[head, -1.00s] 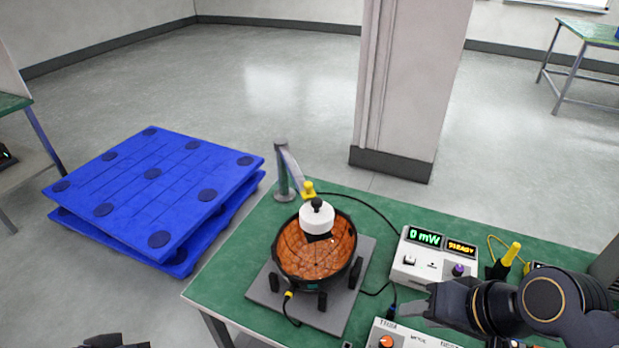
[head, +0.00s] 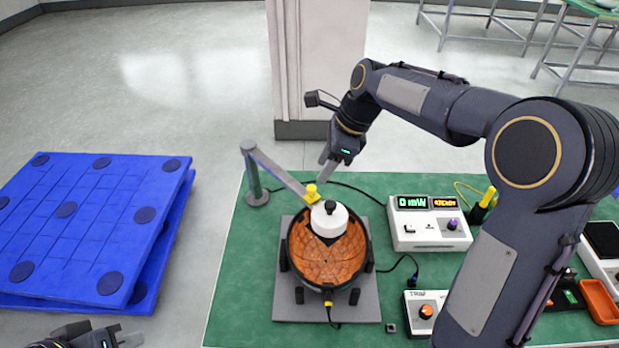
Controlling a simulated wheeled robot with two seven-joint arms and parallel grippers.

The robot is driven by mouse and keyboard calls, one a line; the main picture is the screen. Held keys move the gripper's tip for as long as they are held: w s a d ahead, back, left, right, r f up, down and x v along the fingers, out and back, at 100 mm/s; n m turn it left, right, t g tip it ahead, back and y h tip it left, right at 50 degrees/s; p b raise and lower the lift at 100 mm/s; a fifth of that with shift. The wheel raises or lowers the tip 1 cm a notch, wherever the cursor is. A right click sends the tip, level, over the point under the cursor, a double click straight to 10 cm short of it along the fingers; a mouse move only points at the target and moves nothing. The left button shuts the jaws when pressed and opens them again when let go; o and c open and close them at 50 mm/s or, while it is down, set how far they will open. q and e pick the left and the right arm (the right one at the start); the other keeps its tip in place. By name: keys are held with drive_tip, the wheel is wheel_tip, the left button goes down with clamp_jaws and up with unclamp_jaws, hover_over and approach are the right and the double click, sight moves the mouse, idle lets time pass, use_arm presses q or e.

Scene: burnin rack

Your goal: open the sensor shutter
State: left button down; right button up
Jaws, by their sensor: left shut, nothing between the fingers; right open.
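A grey post (head: 255,185) stands on the green table, and a grey bar (head: 280,172) reaches from its top to a yellow knob (head: 312,192). The knob is at the back edge of a white round cap (head: 328,219) with a black knob on top. The cap sits over a round black-rimmed dish (head: 327,265) with an orange-brown tiled inside. Which part is the shutter I cannot tell for certain. My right gripper (head: 327,165) is open, above and just behind the yellow knob, apart from it. My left gripper (head: 122,337) is shut and empty at the bottom left, off the table.
A white meter box (head: 428,232) reading "0 mW" stands right of the dish, with a smaller control box (head: 424,312) in front. Cables run across the green table (head: 230,300). A blue pallet stack (head: 80,225) stands left. A pillar (head: 310,70) rises behind.

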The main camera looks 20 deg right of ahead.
sight(312, 187)
drive_tip(key=x, duration=0.6)
drive_tip(key=shift+f, duration=0.1)
drive_tip(key=shift+c, duration=0.2)
clamp_jaws()
